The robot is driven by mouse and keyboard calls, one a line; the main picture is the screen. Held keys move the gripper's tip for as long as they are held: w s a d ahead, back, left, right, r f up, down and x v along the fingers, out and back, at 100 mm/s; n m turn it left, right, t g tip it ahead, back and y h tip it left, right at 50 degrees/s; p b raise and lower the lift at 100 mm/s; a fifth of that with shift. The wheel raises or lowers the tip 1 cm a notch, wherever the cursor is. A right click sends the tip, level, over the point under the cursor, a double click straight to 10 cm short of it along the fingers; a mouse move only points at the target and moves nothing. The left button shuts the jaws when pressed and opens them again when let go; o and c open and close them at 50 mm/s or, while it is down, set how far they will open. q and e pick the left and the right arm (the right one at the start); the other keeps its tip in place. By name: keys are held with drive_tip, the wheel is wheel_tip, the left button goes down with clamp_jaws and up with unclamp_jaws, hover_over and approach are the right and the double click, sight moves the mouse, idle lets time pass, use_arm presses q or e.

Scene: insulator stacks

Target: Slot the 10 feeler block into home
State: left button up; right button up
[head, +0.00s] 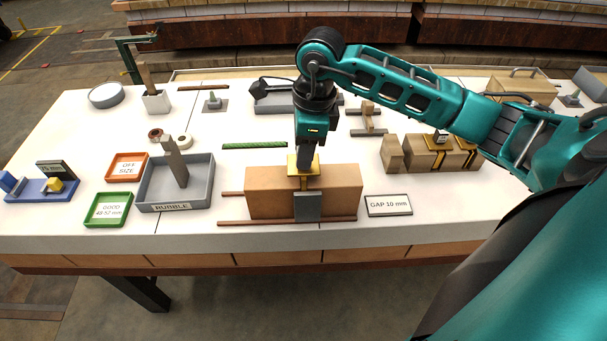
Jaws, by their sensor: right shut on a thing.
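My right gripper (305,160) points straight down over the long tan brick block (268,190) at the table's front middle. It is shut on a gold-flanged block (293,164), whose top the gripper hides. I cannot read any label on it. A gold stem and a grey plate (308,207) show below it, in front of the tan block. I cannot tell whether the plate belongs to it. At the right, a dark labelled piece (441,136) stands on gold plates over a tan block row (420,158). My left gripper is not in view.
A "GAP 10 mm" sign (389,205) lies right of the tan block. Left are a grey "RUBBLE" tray (204,190), an orange tray (113,177), a green tray (95,220) and a blue stand (40,196). Thin brown rods (240,223) lie by the tan block.

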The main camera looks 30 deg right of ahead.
drive_tip(key=shift+r, duration=0.2)
drive_tip(key=shift+r, duration=0.4)
drive_tip(key=shift+r, duration=0.15)
drive_tip(key=shift+r, duration=0.2)
drive_tip(key=shift+r, duration=0.45)
drive_tip(key=shift+r, duration=0.55)
drive_tip(key=shift+r, duration=0.3)
